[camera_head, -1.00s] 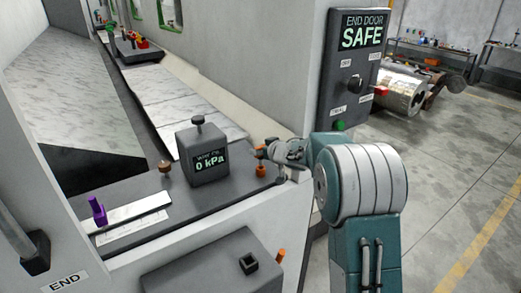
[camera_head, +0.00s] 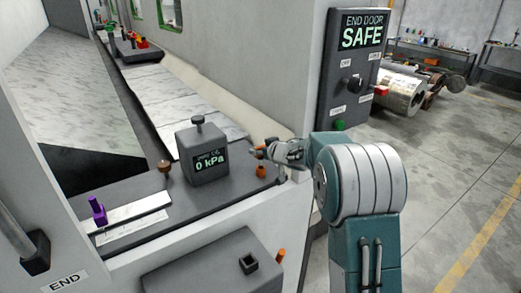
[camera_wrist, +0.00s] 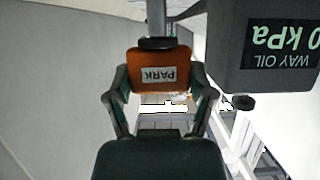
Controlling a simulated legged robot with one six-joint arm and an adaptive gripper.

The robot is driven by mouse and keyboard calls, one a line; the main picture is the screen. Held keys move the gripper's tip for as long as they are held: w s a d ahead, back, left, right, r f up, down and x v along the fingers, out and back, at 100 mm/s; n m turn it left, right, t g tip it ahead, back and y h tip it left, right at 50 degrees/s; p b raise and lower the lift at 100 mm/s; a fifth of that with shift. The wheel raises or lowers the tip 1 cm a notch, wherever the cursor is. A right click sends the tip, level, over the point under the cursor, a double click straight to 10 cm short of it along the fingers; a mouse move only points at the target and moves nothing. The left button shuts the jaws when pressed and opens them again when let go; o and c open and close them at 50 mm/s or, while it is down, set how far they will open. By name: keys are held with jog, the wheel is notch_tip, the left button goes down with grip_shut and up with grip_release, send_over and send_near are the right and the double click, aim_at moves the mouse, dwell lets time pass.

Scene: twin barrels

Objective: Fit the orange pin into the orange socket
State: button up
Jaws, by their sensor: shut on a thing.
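In the wrist view, my gripper (camera_wrist: 163,85) has its two fingers closed on the sides of an orange piece (camera_wrist: 160,58) with a white PARK label. A dark ring and a grey rod adjoin this piece at the top of that view. In the head view, my gripper (camera_head: 262,151) is small, at the right end of the grey ledge, with orange showing at its tip. A short orange post (camera_head: 261,169) stands just below it; I cannot tell whether they touch. Another orange peg (camera_head: 281,256) shows lower down beside a grey housing. Which orange part is pin or socket is unclear.
A grey WAY OIL box (camera_head: 203,155) reading 0 kPa stands close left of my gripper; it also shows in the wrist view (camera_wrist: 262,48). A purple piece (camera_head: 98,211) is at the ledge's left. The END DOOR panel (camera_head: 352,75) rises behind my arm.

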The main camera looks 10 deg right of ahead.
aim_at(262, 159)
jog(key=shift+f, duration=2)
jog(key=o, duration=1.1)
jog(key=v, duration=1.2)
